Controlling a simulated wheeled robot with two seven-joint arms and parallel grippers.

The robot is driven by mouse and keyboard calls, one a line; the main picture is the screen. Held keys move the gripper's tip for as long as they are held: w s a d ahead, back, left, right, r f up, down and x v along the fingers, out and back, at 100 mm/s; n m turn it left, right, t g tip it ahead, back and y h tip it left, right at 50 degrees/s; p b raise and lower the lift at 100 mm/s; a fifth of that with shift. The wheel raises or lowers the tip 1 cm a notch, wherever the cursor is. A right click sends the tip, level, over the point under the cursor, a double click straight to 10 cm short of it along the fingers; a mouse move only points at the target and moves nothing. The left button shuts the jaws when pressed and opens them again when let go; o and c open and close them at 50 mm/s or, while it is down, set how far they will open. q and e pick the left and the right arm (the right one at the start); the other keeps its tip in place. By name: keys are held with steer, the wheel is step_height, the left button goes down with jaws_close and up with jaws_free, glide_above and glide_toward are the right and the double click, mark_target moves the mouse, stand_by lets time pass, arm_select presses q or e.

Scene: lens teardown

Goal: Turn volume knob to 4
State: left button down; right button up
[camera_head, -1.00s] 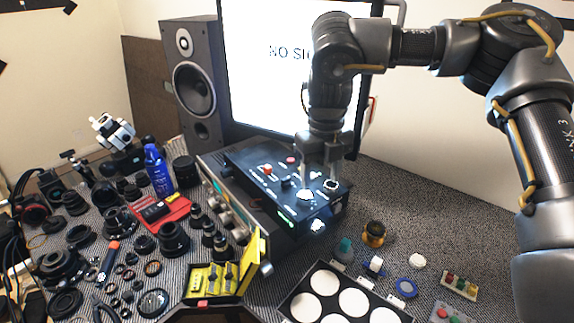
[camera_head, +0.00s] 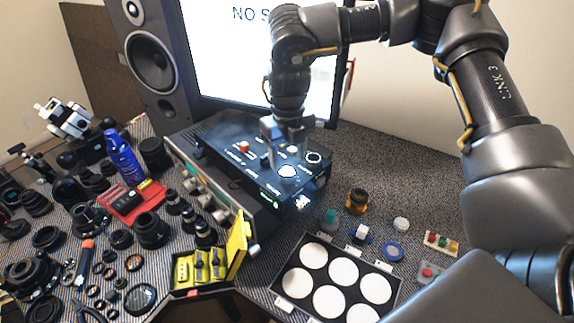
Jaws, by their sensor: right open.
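The black control box (camera_head: 232,160) has several knobs and small white labels on its top, which are too small to read. I cannot tell for certain which knob is the volume knob. A white-topped knob (camera_head: 288,171) sits near the box's front right, and a dark round knob with a pale ring (camera_head: 313,157) is to its right. A red knob (camera_head: 243,147) is farther left. My right gripper (camera_head: 285,156) points down over the box, open, with its fingers close to the white-topped knob. I cannot tell whether they touch it. My left gripper is not in view.
A monitor (camera_head: 235,60) and a speaker (camera_head: 150,58) stand behind. A yellow case (camera_head: 238,245) is in front of the box, and a black tray with white discs (camera_head: 286,285) is at front right. Lens parts crowd the left.

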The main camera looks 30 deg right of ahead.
mark_target(287, 172)
steer(key=shift+f+p, duration=0.3)
steer(key=shift+f, duration=1.95)
steer(key=c, duration=1)
